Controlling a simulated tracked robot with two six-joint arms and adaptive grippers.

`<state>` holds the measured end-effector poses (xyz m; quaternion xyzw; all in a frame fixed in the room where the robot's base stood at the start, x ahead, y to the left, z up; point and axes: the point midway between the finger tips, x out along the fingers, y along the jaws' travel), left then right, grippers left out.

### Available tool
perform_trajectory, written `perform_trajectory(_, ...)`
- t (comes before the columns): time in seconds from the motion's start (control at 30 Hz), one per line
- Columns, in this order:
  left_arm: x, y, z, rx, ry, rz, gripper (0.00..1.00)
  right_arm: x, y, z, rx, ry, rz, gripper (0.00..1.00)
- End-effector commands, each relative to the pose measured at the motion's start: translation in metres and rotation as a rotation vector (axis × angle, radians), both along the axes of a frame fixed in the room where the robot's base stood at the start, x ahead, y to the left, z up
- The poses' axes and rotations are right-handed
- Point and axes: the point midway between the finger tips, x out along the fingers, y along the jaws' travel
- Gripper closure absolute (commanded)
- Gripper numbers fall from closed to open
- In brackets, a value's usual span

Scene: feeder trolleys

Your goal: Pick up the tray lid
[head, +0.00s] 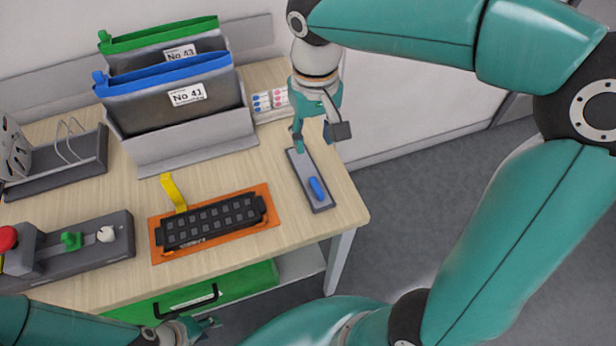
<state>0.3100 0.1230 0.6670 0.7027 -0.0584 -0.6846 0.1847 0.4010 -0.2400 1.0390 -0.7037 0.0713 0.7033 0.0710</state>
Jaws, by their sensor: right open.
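A narrow dark grey flat piece (306,172), perhaps the tray lid, lies on the table near its right edge. A blue grip-like piece (317,188) sits on its near half. I cannot tell whether it is a lid alone or a lid on a tray. My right gripper (313,140) is open and points down over or just beyond the far end of the grey piece, with nothing between its fingers. My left gripper (210,322) is low at the bottom, in front of the table and well away from the piece; its fingers are too small to read.
A black slotted block (211,221) lies on an orange mat (160,252), with a yellow strap (174,192) behind. A grey holder (190,152) has green- and blue-topped pouches. A control box (95,255) and wire rack (60,178) stand left. A green drawer (248,284) is below.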

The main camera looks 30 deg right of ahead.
Motion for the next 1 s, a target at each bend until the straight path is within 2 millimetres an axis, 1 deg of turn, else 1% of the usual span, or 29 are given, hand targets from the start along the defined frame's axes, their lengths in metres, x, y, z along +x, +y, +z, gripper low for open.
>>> perform_trajectory(0.03, 0.0, 0.0, -0.001, 0.0, 0.0, 0.0, 0.6, -0.001, 0.0, -0.012, -0.001, 0.006, 0.0, 0.54)
perform_trajectory(0.1, 0.0, 0.0, -0.001, 0.0, 0.0, 0.0, 0.6, -0.001, -0.001, -0.028, -0.002, 0.007, -0.001, 0.54)
perform_trajectory(0.2, 0.0, 0.0, -0.002, 0.0, 0.0, 0.0, 0.6, -0.001, 0.0, -0.05, -0.001, 0.007, 0.0, 0.54)
perform_trajectory(0.33, 0.0, 0.0, -0.003, 0.0, 0.0, 0.0, 0.6, -0.001, 0.0, -0.074, -0.001, 0.005, 0.001, 0.54)
perform_trajectory(0.43, 0.0, 0.0, -0.003, 0.0, 0.0, 0.0, 0.6, -0.001, 0.0, -0.086, 0.0, 0.004, 0.0, 0.54)
perform_trajectory(0.67, 0.0, 0.0, -0.002, 0.0, 0.0, 0.0, 0.6, -0.001, -0.001, -0.098, 0.0, 0.003, 0.0, 0.54)
perform_trajectory(0.77, 0.0, 0.0, 0.0, 0.0, 0.0, 0.0, 0.6, -0.003, -0.002, -0.11, 0.0, 0.006, 0.001, 0.54)
perform_trajectory(0.9, 0.0, 0.0, 0.002, 0.0, 0.0, 0.0, 0.6, -0.004, -0.003, -0.132, 0.0, 0.005, 0.001, 0.54)
perform_trajectory(1.0, 0.0, 0.0, 0.002, 0.0, 0.0, 0.0, 0.6, -0.003, -0.002, -0.141, 0.001, 0.003, 0.001, 0.54)
